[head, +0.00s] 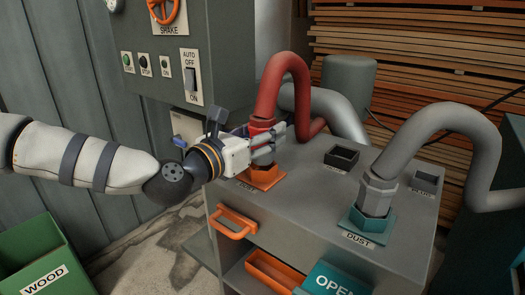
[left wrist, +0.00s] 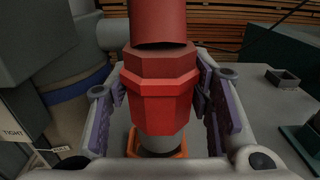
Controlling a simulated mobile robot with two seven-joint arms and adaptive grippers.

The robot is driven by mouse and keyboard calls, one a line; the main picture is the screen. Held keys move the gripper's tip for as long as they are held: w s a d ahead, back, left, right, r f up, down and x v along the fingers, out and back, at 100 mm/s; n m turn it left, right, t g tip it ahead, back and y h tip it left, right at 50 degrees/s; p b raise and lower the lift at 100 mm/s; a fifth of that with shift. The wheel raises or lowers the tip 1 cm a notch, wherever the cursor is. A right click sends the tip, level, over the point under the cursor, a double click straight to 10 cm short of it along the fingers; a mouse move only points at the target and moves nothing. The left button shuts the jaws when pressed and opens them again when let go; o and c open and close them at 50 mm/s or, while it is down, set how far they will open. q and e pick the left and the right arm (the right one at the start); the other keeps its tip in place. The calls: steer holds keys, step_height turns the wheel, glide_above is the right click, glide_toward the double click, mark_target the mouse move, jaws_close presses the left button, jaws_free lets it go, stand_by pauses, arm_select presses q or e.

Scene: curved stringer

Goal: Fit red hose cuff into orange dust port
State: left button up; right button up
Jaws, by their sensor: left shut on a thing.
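The red hose cuff (head: 262,127), a faceted collar on the end of the red hose (head: 284,68), stands upright above the orange dust port (head: 262,178) on the grey cabinet top. My left gripper (head: 271,146) is shut on the cuff from the left. In the left wrist view the cuff (left wrist: 160,92) sits between the purple finger pads. A short grey neck (left wrist: 162,144) shows below it, with the orange port (left wrist: 132,143) around or just beneath it. I cannot tell how deep the neck sits. The gripper hides part of the joint in the head view.
A grey hose stands in the teal dust port (head: 367,224) at the right. Two dark square sockets (head: 341,158) (head: 426,181) are on the cabinet top. A control box (head: 172,48) stands behind, and a green WOOD bin (head: 45,258) is at lower left.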

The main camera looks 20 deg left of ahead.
arm_select(q)
steer(key=f, duration=0.3)
steer(key=shift+w+a+f, duration=0.2)
steer(key=shift+w+f, duration=0.1)
steer(key=shift+f, duration=0.1)
arm_select(e)
steer(key=shift+s+f, duration=0.25)
steer(key=shift+f, duration=0.1)
arm_select(q)
steer(key=shift+f+b, duration=0.25)
steer(key=shift+b, duration=0.15)
steer(key=o, duration=1.2)
steer(key=shift+r, duration=0.1)
steer(key=shift+o, duration=0.2)
arm_select(e)
steer(key=shift+s+f, duration=0.1)
steer(key=shift+s, duration=0.05)
